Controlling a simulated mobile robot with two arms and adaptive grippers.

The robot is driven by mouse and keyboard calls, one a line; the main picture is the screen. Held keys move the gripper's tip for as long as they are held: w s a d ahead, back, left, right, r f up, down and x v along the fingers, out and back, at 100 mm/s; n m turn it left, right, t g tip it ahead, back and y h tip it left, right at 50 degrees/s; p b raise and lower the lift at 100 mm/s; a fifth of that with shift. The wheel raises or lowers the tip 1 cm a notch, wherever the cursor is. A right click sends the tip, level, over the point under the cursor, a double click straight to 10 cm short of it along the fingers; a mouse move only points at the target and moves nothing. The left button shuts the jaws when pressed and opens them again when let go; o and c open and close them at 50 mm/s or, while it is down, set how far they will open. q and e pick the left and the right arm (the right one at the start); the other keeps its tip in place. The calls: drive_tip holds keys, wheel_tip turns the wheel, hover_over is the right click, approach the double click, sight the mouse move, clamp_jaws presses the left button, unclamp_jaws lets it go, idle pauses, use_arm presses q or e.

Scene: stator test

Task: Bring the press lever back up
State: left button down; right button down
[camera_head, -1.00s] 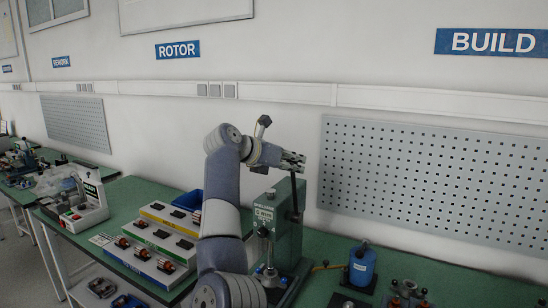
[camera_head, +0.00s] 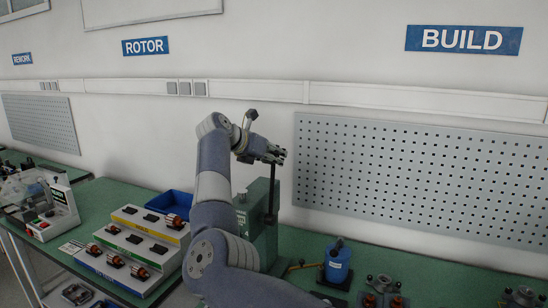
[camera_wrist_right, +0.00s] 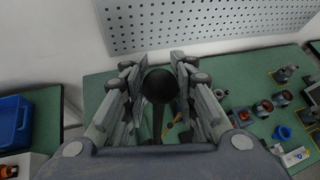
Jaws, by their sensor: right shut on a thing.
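The green press (camera_head: 262,210) stands on the bench, partly hidden behind my right arm. Its dark lever (camera_head: 271,195) stands nearly upright at the press's right side, its top end at my right gripper (camera_head: 274,154). In the right wrist view, the lever's round black knob (camera_wrist_right: 159,86) sits between the fingers of my right gripper, which are shut on it. The lever's rod runs away below the knob. The lower front of the press is hidden by my arm. My left gripper is not in view.
A stepped rack (camera_head: 134,240) with rotors and a blue bin (camera_head: 172,203) stand left of the press. A blue container (camera_head: 338,262) and small fixtures (camera_head: 383,285) are to its right. A grey perforated panel (camera_head: 420,180) is on the wall behind.

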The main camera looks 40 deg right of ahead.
drive_tip(key=c, duration=1.3)
unclamp_jaws()
drive_tip(key=shift+d, duration=0.1)
drive_tip(key=shift+c, duration=0.2)
drive_tip(key=shift+o, duration=0.3)
drive_tip(key=shift+w, duration=0.1)
drive_tip(key=shift+a, duration=0.2)
drive_tip(key=v, duration=1.1)
drive_tip(key=shift+a+r, duration=0.2)
